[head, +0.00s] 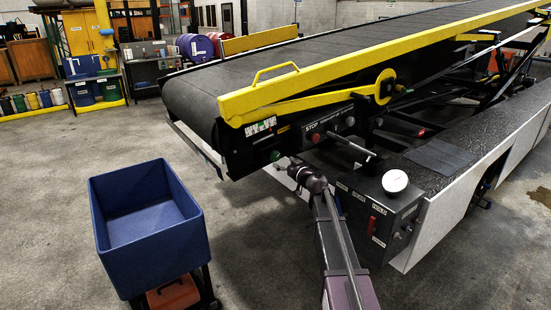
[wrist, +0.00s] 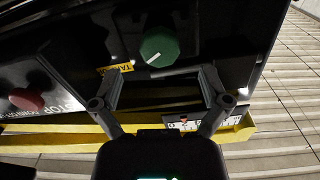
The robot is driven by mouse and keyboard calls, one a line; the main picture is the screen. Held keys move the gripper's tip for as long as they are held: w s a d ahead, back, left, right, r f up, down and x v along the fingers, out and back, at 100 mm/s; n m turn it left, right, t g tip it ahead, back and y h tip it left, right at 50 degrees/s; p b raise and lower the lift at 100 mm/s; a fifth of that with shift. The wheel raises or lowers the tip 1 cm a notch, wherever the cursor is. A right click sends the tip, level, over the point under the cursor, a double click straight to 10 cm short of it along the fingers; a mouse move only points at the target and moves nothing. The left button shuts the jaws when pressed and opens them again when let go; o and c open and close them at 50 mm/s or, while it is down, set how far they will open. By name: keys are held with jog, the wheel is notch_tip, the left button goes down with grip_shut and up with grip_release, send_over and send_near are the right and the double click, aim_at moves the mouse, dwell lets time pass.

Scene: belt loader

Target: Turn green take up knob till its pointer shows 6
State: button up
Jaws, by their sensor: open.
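The green take up knob (wrist: 158,46) is on the dark panel in the wrist view, apart from my fingertips and a little beyond them. Its white pointer line points to the lower left in that picture; I cannot read any scale numbers around it. It also shows small in the head view (head: 275,156), at the lower front of the belt loader. My gripper (wrist: 161,76) is open and empty, with one finger to each side below the knob in the wrist view. In the head view my gripper (head: 291,170) is close to the knob, its fingers partly hidden.
A red STOP button (wrist: 27,99) sits left of the knob in the wrist view. A yellow label (wrist: 117,67) lies beside the left finger. In the head view, a dark control box (head: 385,215) stands right of my arm, and a blue bin (head: 150,250) stands left on open floor.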

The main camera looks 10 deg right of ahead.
aim_at(277, 157)
jog(key=shift+x, duration=2.6)
jog(key=c, duration=1.1)
